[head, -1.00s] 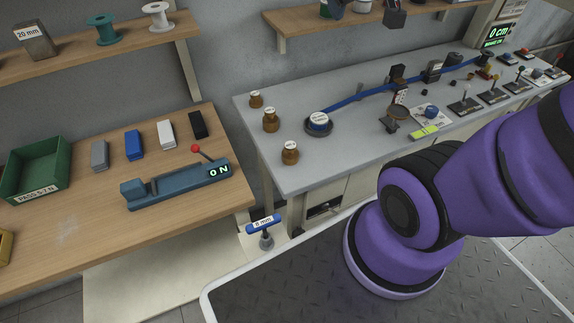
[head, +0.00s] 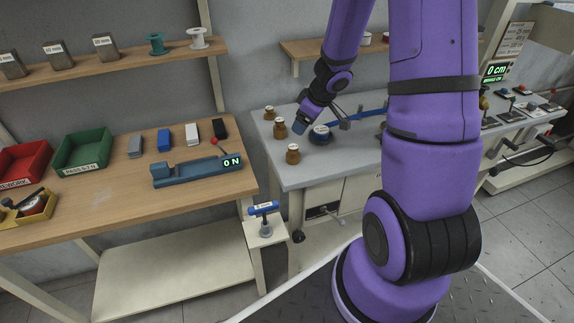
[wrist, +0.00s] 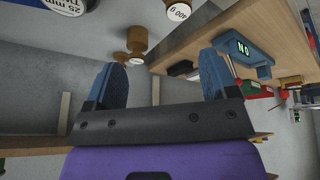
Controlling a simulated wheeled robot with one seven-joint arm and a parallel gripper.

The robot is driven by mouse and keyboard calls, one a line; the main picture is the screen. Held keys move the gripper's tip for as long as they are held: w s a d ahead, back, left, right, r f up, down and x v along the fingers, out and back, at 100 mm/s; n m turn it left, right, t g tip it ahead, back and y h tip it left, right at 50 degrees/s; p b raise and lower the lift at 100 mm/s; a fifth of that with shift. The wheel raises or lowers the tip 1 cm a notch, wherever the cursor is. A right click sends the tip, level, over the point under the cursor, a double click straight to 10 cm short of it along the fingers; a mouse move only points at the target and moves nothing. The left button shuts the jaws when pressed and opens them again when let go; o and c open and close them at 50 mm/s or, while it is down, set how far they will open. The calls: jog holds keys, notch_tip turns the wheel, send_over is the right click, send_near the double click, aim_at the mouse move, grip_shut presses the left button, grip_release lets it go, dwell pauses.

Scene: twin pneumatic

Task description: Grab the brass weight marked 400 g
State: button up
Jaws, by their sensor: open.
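Three brown-gold brass weights stand in a row at the left end of the grey bench. In the wrist view the weight marked 400 g (wrist: 178,10) is cut by the top edge. It appears to match the front weight (head: 292,155) in the head view, where labels are too small to read. The middle weight (head: 280,130) and back weight (head: 269,113) also show in the wrist view, labels unreadable. My gripper (head: 300,127) is above the bench, beside the weights and apart from them. Its blue fingers (wrist: 160,85) are spread and empty.
A round dark piece with a white 25 mm label (head: 321,131) sits just right of the weights, joined to a blue hose. A wooden table (head: 110,215) with a blue gauge (head: 195,172) and trays (head: 82,150) is at left. Shelves hang above.

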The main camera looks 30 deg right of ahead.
aim_at(293, 147)
jog(key=shift+n+g+y, duration=0.3)
jog(key=shift+y, duration=0.1)
jog(key=shift+s+a+f+x, duration=0.15)
jog(key=shift+s+x, duration=0.2)
jog(key=shift+x, duration=1.8)
jog(key=shift+s+a+f+x, duration=0.1)
jog(key=shift+s+a+x, duration=0.2)
jog(key=shift+x, duration=1.8)
jog(key=shift+s+a+x, duration=0.1)
jog(key=shift+s+x, duration=0.25)
jog(key=shift+x, duration=1.8)
jog(key=shift+c, duration=0.4)
jog(key=c, duration=1.2)
jog(key=shift+r, duration=0.15)
